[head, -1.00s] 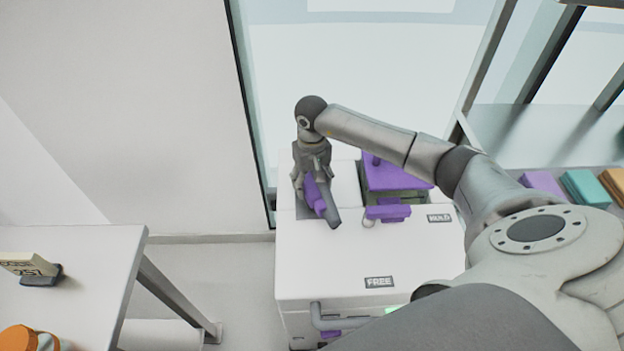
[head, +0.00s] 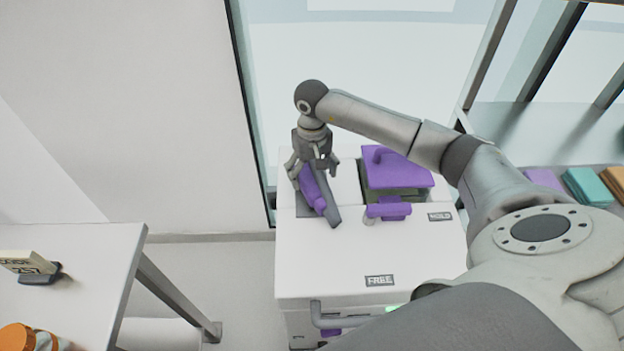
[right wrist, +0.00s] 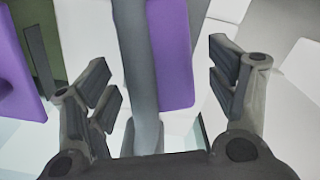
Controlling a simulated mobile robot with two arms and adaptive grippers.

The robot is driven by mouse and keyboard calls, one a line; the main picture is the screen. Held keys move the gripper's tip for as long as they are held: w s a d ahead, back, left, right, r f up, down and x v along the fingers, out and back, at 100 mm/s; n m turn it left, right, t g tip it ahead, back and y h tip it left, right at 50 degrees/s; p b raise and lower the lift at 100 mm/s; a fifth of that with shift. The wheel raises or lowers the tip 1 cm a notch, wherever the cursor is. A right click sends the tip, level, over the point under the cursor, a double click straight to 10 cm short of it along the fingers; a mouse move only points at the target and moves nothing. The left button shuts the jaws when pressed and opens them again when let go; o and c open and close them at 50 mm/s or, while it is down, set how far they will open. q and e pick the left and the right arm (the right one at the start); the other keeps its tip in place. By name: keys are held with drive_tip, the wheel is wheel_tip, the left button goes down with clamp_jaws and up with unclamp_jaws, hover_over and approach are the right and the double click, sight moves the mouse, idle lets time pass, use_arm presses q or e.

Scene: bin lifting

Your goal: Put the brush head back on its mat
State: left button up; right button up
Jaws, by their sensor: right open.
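The brush head, a purple block (head: 310,186) with a dark grey bar (head: 328,208) along it, lies on a dark grey mat (head: 302,211) at the left of the white cart top. In the right wrist view the purple part (right wrist: 172,50) and the grey bar (right wrist: 138,60) show between my fingers. My right gripper (head: 312,172) is open just above the brush head, its fingers spread to either side. It also shows open in the right wrist view (right wrist: 160,82), with nothing gripped. My left gripper is not in view.
A purple-lidded box (head: 395,168) stands right of the brush head on the cart, with a purple handled piece (head: 388,211) in front. The cart top (head: 330,262) near the FREE label is clear. A white table (head: 75,270) stands at left.

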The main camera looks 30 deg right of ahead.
sight(312, 179)
wheel_tip(312, 179, up, 9)
drive_tip(key=b, duration=0.1)
idle(0.7)
